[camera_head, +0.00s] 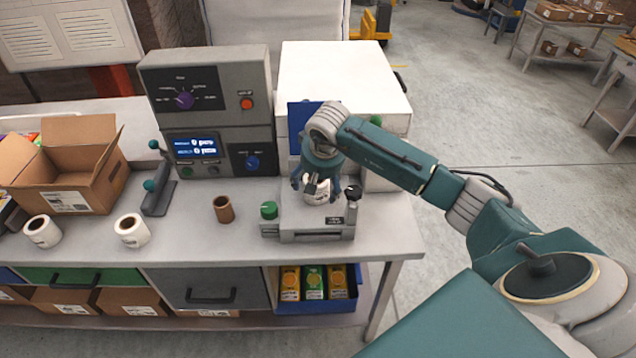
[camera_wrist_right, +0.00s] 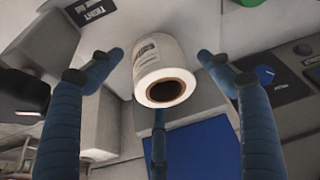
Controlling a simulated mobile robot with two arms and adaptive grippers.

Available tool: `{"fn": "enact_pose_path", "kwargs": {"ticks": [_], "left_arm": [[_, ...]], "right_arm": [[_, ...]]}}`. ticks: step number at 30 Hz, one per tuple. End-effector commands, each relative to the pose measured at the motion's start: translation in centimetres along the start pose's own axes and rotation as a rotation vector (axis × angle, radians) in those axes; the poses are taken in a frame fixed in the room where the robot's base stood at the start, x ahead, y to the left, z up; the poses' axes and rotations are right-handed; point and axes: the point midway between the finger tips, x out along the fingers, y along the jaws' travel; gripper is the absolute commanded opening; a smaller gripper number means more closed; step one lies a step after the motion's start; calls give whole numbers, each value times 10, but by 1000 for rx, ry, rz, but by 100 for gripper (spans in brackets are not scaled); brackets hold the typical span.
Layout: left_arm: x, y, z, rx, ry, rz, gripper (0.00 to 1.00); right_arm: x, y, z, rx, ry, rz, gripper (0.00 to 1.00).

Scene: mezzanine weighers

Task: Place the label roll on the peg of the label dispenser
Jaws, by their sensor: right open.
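The label roll (camera_head: 317,195), white with a brown core, is at the label dispenser (camera_head: 305,234), just under my right gripper (camera_head: 315,187). In the right wrist view the label roll (camera_wrist_right: 158,62) lies between the spread blue fingers of my right gripper (camera_wrist_right: 160,72), with gaps at both sides. The fingers are open. The roll's dark core opening faces the camera. The peg is hidden, so I cannot tell whether the roll sits fully on it. The dispenser has a green knob (camera_head: 269,210) at left and a black knob at right. My left gripper is out of view.
Two other white rolls (camera_head: 42,231) (camera_head: 132,229) and an empty brown core (camera_head: 223,209) stand on the table. An open cardboard box (camera_head: 66,170) is at left. A grey control unit (camera_head: 208,110) and a white cabinet (camera_head: 345,85) stand behind. The table's right edge is near.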

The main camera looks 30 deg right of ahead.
Motion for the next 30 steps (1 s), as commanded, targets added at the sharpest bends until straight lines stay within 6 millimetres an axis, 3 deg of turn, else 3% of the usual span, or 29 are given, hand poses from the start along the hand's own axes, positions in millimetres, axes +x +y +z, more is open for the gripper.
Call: {"fn": "enact_pose_path", "kwargs": {"ticks": [15, 21, 30], "left_arm": [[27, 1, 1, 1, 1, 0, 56], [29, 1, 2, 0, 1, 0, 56], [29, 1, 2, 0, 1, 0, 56]], "right_arm": [[-96, 0, -1, 1, 4, 0, 79], [-113, 0, 0, 0, 1, 1, 79], [-115, 0, 0, 1, 0, 1, 79]]}}
